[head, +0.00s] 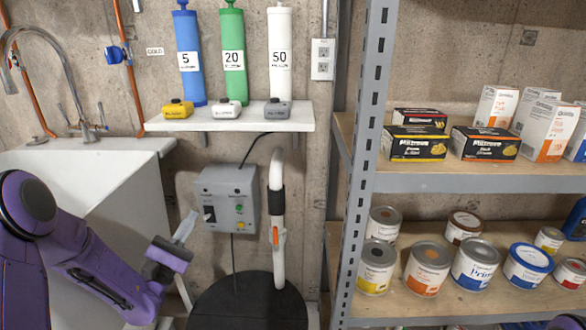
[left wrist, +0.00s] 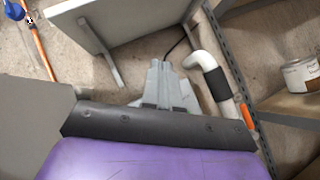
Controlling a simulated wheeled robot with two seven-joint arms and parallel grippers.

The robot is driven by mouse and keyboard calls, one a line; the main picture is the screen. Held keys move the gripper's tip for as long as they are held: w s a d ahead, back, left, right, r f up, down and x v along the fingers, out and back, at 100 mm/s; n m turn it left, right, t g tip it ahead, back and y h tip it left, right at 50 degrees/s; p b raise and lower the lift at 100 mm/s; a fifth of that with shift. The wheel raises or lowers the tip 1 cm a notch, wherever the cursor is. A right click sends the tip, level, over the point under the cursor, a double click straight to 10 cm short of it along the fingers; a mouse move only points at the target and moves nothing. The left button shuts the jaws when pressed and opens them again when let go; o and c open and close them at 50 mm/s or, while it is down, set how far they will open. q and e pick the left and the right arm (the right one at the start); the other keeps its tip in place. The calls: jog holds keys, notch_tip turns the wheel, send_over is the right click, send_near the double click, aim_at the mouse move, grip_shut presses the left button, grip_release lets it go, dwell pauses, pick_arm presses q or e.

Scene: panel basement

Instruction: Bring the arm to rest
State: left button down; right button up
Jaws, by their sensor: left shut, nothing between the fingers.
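My left arm comes in from the left in the head view, with its purple links in front of the sink. My right gripper is not in view; only a small purple piece of my body shows at the bottom right corner.
A white sink (head: 100,190) stands behind my left arm. A grey control box (head: 228,197) and a white pipe (head: 277,200) are on the wall above a black round lid (head: 250,305). A white wall shelf (head: 230,122) holds coloured pumps. A metal rack (head: 365,150) with cans and boxes fills the right.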

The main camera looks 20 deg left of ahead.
pick_arm(q)
notch_tip(320, 180, down, 10)
jog(key=w+d+m+g+y, duration=0.1)
jog(key=w+m+g+y, duration=0.1)
jog(key=m+g+y, duration=0.55)
jog(key=s+d+f+m+g, duration=0.3)
jog(key=s+f+m+g, duration=0.2)
jog(key=s+f, duration=0.4)
jog(key=s+d+f+m+g, duration=0.4)
jog(key=s+f+g, duration=0.15)
jog(key=f, duration=0.65)
jog(key=s+d+f+m+g, duration=0.1)
jog(key=s+d+f+g, duration=0.15)
jog(key=s, duration=0.55)
jog(key=s+d+f+m+g, duration=0.15)
jog(key=s+f, duration=0.25)
jog(key=s, duration=0.4)
notch_tip(320, 180, up, 17)
jog(key=p, duration=1.6)
jog(key=shift+w+a+t, duration=0.2)
jog(key=shift+w+t, duration=0.1)
jog(key=shift+t, duration=0.1)
